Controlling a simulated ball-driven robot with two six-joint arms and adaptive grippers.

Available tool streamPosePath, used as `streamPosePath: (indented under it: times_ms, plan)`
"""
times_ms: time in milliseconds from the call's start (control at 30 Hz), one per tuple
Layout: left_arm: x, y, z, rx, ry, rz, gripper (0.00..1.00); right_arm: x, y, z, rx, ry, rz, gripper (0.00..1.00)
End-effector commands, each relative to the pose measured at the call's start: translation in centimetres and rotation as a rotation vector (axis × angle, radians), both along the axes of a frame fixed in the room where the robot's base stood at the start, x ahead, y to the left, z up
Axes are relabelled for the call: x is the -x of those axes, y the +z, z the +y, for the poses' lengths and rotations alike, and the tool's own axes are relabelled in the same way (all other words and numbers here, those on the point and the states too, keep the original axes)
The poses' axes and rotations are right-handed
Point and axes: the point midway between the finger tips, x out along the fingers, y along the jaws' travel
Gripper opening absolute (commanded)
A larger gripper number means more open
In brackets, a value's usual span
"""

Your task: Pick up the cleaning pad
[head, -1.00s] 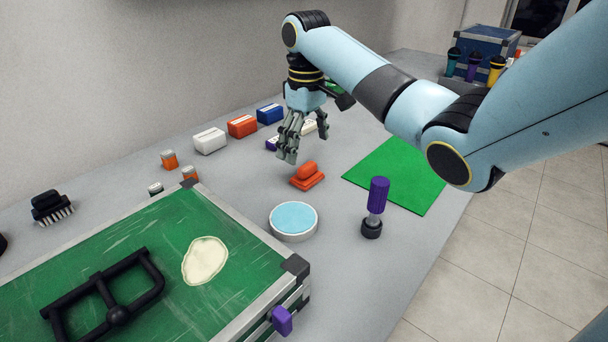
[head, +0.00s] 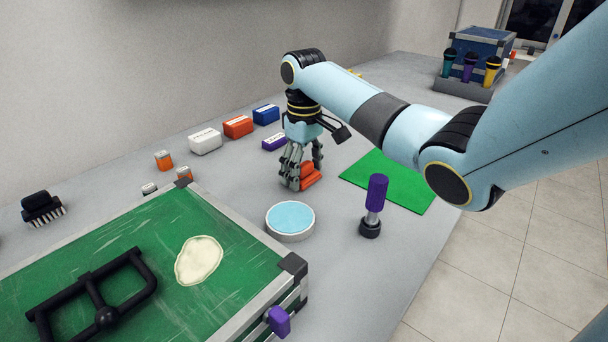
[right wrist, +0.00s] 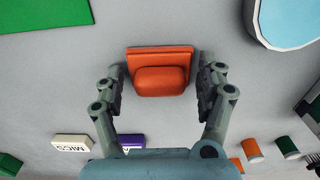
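The cleaning pad looks to be the orange block with a flat base and a raised handle (head: 309,178), lying on the grey table. In the right wrist view the orange pad (right wrist: 161,72) sits between the two fingers. My right gripper (head: 301,182) is lowered over it, pointing down. In the right wrist view my right gripper (right wrist: 160,92) is open, with a finger on each side of the pad and a gap visible to each. The fingers hide part of the pad in the head view. My left gripper is not in view.
A round dish with a light blue top (head: 290,220) stands close in front of the pad. A purple-handled tool (head: 375,200) stands upright to the right, by a green mat (head: 393,180). Small boxes, including a white one (head: 205,141), line the back. A green-topped case (head: 150,265) fills the lower left.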

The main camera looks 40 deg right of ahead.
Motion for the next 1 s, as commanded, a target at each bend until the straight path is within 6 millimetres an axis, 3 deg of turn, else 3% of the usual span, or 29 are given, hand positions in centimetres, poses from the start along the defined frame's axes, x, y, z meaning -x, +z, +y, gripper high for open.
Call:
streamPosePath:
  times_ms: [33, 267, 567, 867, 1000]
  plan:
    - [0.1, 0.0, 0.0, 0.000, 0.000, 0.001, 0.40, 0.0, 0.0, 0.0, 0.000, 0.000, 0.000, 0.64]
    - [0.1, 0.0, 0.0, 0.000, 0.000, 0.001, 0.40, 0.0, 0.0, 0.0, 0.000, 0.000, 0.000, 0.37]
    - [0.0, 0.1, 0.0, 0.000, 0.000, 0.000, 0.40, 0.0, 0.4, 0.0, 0.000, 0.000, -0.001, 0.37]
    - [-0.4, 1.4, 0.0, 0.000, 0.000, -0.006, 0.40, -0.1, 4.7, -0.1, 0.001, -0.001, -0.004, 0.37]
    - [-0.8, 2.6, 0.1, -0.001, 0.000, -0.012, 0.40, 3.4, 6.5, -1.3, 0.007, 0.000, -0.001, 0.37]
